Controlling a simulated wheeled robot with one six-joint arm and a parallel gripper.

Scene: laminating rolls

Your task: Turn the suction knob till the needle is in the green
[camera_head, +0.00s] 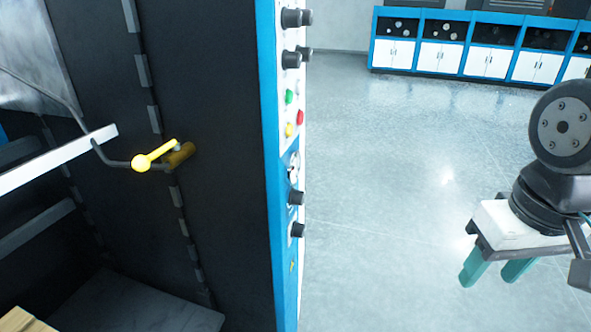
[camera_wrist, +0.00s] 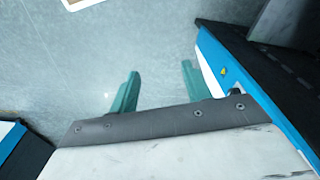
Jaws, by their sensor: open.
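A white control panel with blue edging (camera_head: 268,150) stands at the middle of the head view, seen almost edge-on. Several black knobs (camera_head: 292,59) stick out from its face, with more black knobs (camera_head: 297,229) lower down. A small round gauge (camera_head: 293,166) sits between them, but its needle and green zone cannot be made out. Which knob is the suction knob cannot be told. My gripper (camera_head: 493,272), with teal fingers, is open and empty at the right, well apart from the panel. In the wrist view its fingers (camera_wrist: 157,88) are spread over bare floor.
Green, yellow and red buttons (camera_head: 289,97) sit on the panel above the gauge. A yellow-knobbed lever (camera_head: 152,157) sticks out on the dark machine side at left. Blue and white cabinets (camera_head: 480,62) line the back. The grey floor between panel and gripper is clear.

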